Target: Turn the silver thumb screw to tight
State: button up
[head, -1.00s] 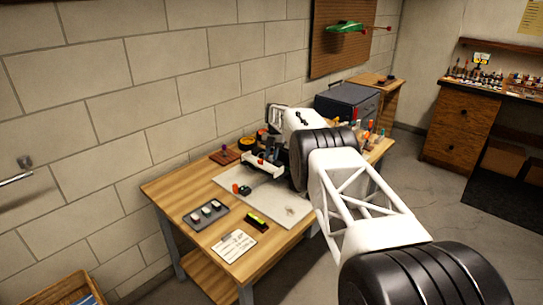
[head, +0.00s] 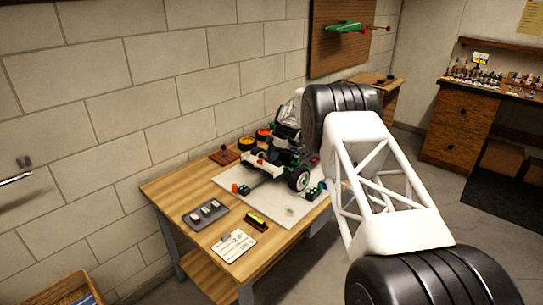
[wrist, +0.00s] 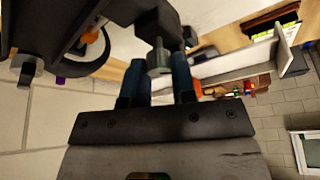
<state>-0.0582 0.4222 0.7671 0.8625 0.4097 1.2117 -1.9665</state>
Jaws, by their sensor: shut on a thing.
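The silver thumb screw (wrist: 158,60) shows in the wrist view as a small grey knob below a dark part of the car. My gripper (wrist: 160,72) has its two blue fingers on either side of the knob and is shut on it. The fingertips partly cover its sides. Whether the screw is tight cannot be told. The racecar (head: 272,160) stands on the pale mat (head: 285,208) in the head view, with a dark wheel (head: 299,179) facing me. My gripper is not clear in the head view, where my arm covers part of the area behind the car.
A grey tray (head: 205,214) with small parts, a black and yellow item (head: 256,221) and a white card (head: 233,245) lie at the table's front. Small green and dark parts (head: 316,191) lie right of the car. The front of the mat is mostly clear.

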jog(key=shift+m+t, duration=0.6)
jog(key=shift+m, duration=1)
jog(key=o, duration=0.6)
jog(key=shift+o, duration=0.2)
jog(key=shift+r, duration=0.1)
jog(key=v, duration=0.7)
jog(key=shift+d+r, duration=0.25)
jog(key=shift+d, duration=0.05)
